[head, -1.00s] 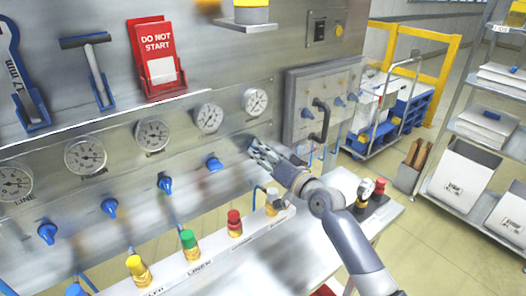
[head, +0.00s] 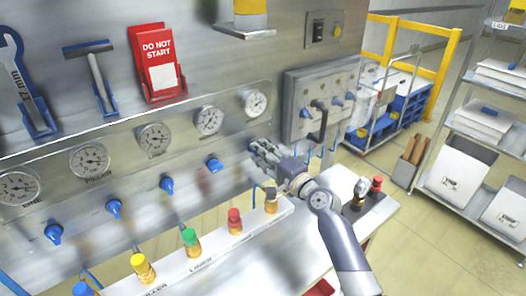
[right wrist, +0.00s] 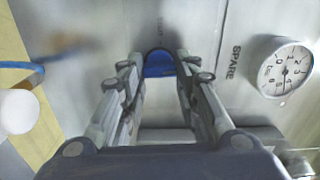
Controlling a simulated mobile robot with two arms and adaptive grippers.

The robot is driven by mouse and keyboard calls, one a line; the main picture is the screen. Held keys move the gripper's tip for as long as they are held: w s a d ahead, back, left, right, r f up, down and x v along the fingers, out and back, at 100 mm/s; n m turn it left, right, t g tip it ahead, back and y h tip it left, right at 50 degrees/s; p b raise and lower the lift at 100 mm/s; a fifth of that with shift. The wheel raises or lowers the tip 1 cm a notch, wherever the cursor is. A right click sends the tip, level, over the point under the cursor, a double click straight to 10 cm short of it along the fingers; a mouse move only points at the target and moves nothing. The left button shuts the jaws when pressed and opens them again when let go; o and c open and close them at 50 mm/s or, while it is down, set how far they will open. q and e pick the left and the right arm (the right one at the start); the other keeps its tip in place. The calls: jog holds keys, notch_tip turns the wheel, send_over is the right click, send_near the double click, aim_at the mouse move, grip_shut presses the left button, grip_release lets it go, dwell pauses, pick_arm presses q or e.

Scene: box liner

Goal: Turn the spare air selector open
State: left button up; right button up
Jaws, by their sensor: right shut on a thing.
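The spare air selector is a blue knob (right wrist: 158,64) on the steel panel, beside the SPARE label and its gauge in the right wrist view. In the head view a bit of the blue knob (head: 253,145) shows below the rightmost gauge. My right gripper (right wrist: 158,70) is at the knob, with its two fingers closed on either side of it. It also shows in the head view (head: 259,147), reaching in from the right. The fingers hide much of the knob, so I cannot tell its exact angle. My left gripper is not in view.
Several other blue selectors, such as one (head: 213,164) to the left, sit under gauges (head: 209,120). A white ledge (head: 215,250) with coloured-cap fittings (head: 235,220) runs below. A grey box with a black handle (head: 318,120) stands right of the gripper.

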jog(key=shift+f+m, duration=0.1)
jog(key=shift+m, duration=0.4)
jog(key=o, duration=1.1)
jog(key=shift+c, duration=0.2)
jog(key=shift+s+d, duration=0.1)
jog(key=v, duration=1.1)
jog(key=shift+s+d, duration=0.2)
jog(key=shift+s, duration=0.15)
